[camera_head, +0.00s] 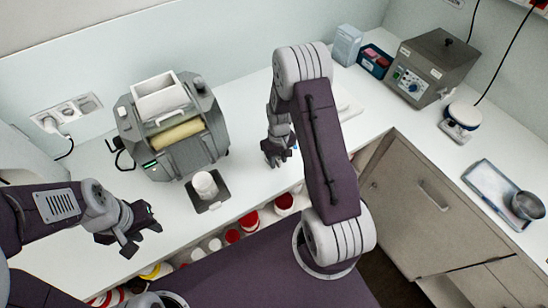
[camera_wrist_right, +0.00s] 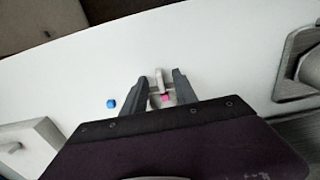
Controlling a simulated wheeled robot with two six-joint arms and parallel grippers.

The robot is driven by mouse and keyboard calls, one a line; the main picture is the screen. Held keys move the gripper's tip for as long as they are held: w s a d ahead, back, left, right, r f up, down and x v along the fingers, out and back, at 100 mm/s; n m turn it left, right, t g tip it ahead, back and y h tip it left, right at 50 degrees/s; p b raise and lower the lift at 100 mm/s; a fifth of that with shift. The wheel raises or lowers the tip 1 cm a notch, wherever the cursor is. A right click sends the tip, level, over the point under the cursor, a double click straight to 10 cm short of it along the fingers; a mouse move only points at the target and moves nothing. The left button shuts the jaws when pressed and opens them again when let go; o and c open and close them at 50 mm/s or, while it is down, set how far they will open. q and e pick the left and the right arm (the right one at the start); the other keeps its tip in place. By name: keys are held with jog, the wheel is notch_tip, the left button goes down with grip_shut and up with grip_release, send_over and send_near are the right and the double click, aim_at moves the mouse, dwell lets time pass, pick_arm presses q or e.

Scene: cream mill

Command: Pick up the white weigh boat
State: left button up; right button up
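In the right wrist view, a small pale piece (camera_wrist_right: 159,80) with a pink spot (camera_wrist_right: 166,98) shows between the fingers of my right gripper (camera_wrist_right: 162,76). I cannot tell for sure whether it is the white weigh boat. The fingers stand apart, with gaps beside it. In the head view my right gripper (camera_head: 276,157) is low over the white counter, right of the mill, and the arm hides part of the counter behind it. I cannot pick out the weigh boat there. My left gripper (camera_head: 130,238) is open and empty, over the counter at the left.
A blue cap (camera_wrist_right: 111,105) lies beside my right gripper. The grey mill (camera_head: 172,125) stands left of it, with a white jar (camera_head: 204,184) on a dark tray (camera_head: 218,202). A white flat slab (camera_head: 349,106) lies beyond the right arm. Red-lidded jars (camera_head: 284,202) stand below the counter edge.

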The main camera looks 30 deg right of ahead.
jog(key=shift+s+r, duration=0.1)
jog(key=shift+s, duration=0.05)
grip_shut()
jog(key=shift+r, duration=0.1)
